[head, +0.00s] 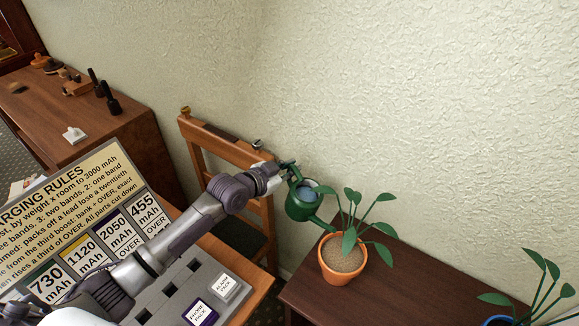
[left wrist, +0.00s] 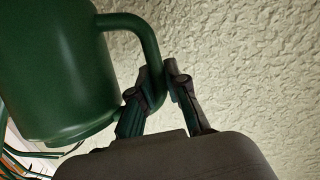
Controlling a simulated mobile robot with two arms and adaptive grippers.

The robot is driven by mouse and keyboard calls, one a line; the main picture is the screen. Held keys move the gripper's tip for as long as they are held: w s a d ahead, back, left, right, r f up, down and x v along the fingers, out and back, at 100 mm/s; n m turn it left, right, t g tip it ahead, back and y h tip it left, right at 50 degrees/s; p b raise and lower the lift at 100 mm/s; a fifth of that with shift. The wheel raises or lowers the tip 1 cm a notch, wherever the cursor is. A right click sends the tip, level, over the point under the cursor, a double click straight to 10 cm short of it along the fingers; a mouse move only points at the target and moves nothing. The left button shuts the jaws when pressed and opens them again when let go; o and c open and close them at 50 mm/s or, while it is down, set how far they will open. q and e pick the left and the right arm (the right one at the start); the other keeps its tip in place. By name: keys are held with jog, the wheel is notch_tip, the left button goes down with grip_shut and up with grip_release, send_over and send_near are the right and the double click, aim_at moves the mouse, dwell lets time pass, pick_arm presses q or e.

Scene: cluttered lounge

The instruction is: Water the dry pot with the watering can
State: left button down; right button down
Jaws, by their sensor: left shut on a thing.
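A green watering can (head: 300,206) is held up beside the orange pot, with its spout over the pot's near-left rim and leaning down. Its open top shows blue-grey water. My left gripper (head: 284,168) is shut on the can's handle; the handle between the fingers (left wrist: 160,88) and the can's body (left wrist: 55,75) show in the left wrist view. The orange pot (head: 342,272) holds a leafy plant in pale, dry-looking soil. A second plant in a blue pot (head: 498,320) is cut off at the lower right. My right gripper is not in view.
Both pots stand on a dark wooden table (head: 420,285) against the wall. A wooden chair (head: 215,145) stands behind my arm. A desk with a charging-rules sign (head: 85,185) and labelled packs (head: 224,287) lies at lower left. A cabinet (head: 75,105) is beyond.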

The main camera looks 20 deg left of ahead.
aim_at(296, 168)
pick_arm(q)
jog(key=shift+s+d+r+m+t+p, duration=0.15)
jog(key=shift+s+d+r+m+p, duration=0.15)
jog(key=shift+r+p, duration=0.4)
jog(key=shift+s+d+r+m+t+p, duration=0.15)
jog(key=shift+s+d+r+m+p, duration=0.1)
jog(key=shift+r+p, duration=0.4)
jog(key=shift+s+d+r+m+p, duration=0.2)
jog(key=shift+d+r+p, duration=0.05)
jog(key=shift+r+p, duration=0.25)
jog(key=shift+s+d+r+m+p, duration=0.2)
jog(key=shift+r+p, duration=0.15)
jog(key=shift+p, duration=0.2)
jog(key=f+b, duration=0.1)
jog(key=f+n, duration=0.1)
jog(key=f, duration=0.1)
jog(key=f+n+b, duration=0.1)
jog(key=shift+w+a+f+g+b, duration=0.3)
jog(key=shift+w+a+g, duration=0.1)
jog(key=shift+w+a+f+n, duration=0.1)
jog(key=shift+f+n, duration=0.1)
jog(key=shift+n, duration=0.05)
jog(key=shift+r, duration=0.1)
